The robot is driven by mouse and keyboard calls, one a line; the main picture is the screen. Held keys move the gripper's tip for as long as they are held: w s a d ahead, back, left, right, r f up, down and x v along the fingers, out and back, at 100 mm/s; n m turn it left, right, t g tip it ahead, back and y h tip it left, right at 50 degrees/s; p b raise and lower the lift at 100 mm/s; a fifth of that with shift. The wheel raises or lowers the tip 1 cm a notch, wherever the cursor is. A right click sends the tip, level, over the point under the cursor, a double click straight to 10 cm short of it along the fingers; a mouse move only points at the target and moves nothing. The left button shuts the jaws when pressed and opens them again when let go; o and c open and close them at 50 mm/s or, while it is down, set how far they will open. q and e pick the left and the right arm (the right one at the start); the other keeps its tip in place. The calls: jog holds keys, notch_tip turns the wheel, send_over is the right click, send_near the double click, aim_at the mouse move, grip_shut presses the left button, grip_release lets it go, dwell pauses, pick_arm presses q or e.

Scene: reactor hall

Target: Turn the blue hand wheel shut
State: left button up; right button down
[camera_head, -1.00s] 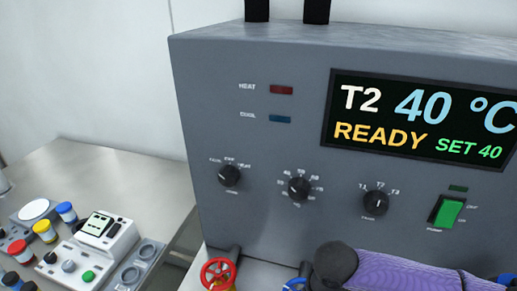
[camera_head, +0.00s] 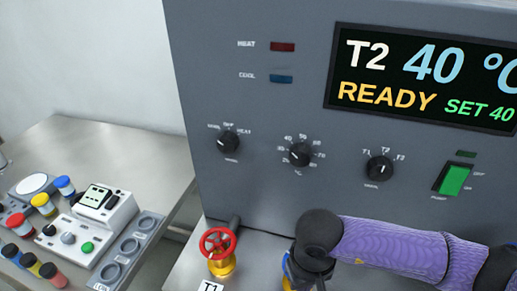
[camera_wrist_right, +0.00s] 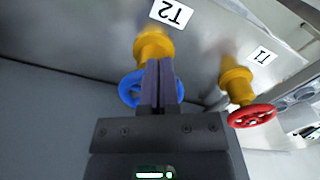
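The blue hand wheel (camera_wrist_right: 131,88) sits on a yellow valve body (camera_wrist_right: 153,44) by the T2 label in the right wrist view. My right gripper (camera_wrist_right: 160,62) lies across the wheel, its two fingers close together. I cannot tell whether any rim or spoke is between them. In the head view the blue wheel (camera_head: 287,266) is mostly hidden behind my dark right wrist, and only a sliver of blue shows. My left gripper is not in view.
A red hand wheel (camera_head: 217,243) on a yellow valve stands left of the blue one, by the T1 label (camera_head: 210,287). Behind them rises the grey control panel (camera_head: 265,195) with knobs and a display reading T2 40 °C READY. A button box (camera_head: 100,225) stands on the left bench.

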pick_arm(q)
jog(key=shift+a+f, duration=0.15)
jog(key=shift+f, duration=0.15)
pick_arm(e)
jog(key=shift+a, duration=0.25)
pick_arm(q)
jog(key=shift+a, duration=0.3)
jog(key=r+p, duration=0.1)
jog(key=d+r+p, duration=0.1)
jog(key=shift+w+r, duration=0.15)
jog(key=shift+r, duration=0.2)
pick_arm(e)
notch_tip(320, 180, up, 6)
jog(key=shift+s, duration=0.3)
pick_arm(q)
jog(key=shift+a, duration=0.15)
pick_arm(e)
jog(key=shift+a, duration=0.1)
